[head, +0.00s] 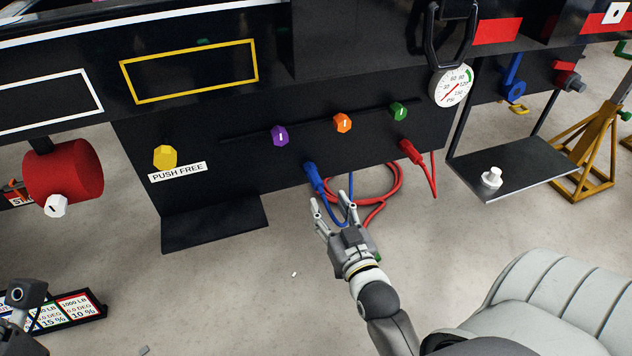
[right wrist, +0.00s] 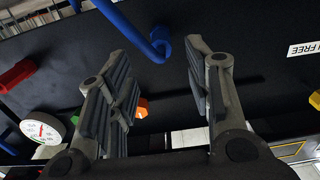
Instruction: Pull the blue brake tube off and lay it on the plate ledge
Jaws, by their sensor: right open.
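The blue brake tube (head: 312,175) has its blue connector seated on the front of the black panel, and its hose hangs down behind my right gripper (head: 322,215). In the right wrist view the blue connector (right wrist: 163,43) is ahead of the fingertips, between them in the picture. My right gripper (right wrist: 175,55) is open and empty, just below the connector in the head view. A black ledge (head: 215,228) juts out below the panel at left. Another dark plate ledge (head: 525,168) hangs at right. Part of my left arm (head: 28,293) shows at lower left; its fingers cannot be made out.
A red connector (head: 410,152) with red hose is to the right on the panel. Purple (head: 280,136), orange (head: 342,123) and green (head: 399,111) knobs are above. A white fitting (head: 491,177) stands on the right ledge. A grey seat (head: 550,305) is at lower right.

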